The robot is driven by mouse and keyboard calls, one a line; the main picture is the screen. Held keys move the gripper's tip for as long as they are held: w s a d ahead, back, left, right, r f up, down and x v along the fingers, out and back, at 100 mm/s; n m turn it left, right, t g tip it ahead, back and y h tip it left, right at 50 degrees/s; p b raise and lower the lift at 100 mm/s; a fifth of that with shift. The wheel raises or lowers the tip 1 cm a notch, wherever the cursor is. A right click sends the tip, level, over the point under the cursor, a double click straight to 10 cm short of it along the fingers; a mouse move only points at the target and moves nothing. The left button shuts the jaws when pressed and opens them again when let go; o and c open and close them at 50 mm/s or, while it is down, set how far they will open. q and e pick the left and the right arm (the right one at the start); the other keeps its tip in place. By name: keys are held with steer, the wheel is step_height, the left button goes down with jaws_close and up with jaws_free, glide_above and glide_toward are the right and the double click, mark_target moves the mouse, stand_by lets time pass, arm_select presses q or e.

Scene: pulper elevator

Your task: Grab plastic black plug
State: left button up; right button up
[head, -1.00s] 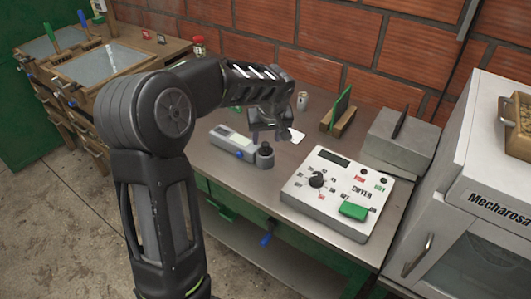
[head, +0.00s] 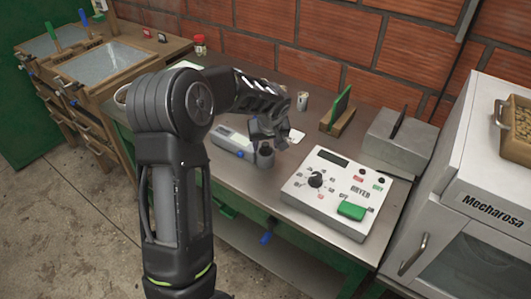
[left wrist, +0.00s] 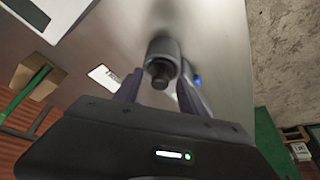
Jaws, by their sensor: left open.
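The black plug, a short dark cylinder (head: 265,157), stands upright at the right end of a grey handheld device (head: 232,142) on the metal table. In the left wrist view the plug (left wrist: 162,60) shows end-on, with a dark round knob on its near end. My left gripper (head: 262,140) is open and hangs just above the plug. Its fingertips (left wrist: 160,82) lie on both sides of the plug's near end in the wrist view; I cannot tell whether they touch it. My right gripper is not in view.
A white dryer control box (head: 335,195) with a green switch stands to the right. Behind are a white card (head: 297,137), a small can (head: 303,100), a wooden holder with a green plate (head: 339,110) and a grey block (head: 398,138). A white oven (head: 480,200) borders the right.

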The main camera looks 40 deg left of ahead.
arm_select(q)
steer(key=shift+c, duration=0.2)
jaws_close()
stand_by(0.5)
stand_by(0.4)
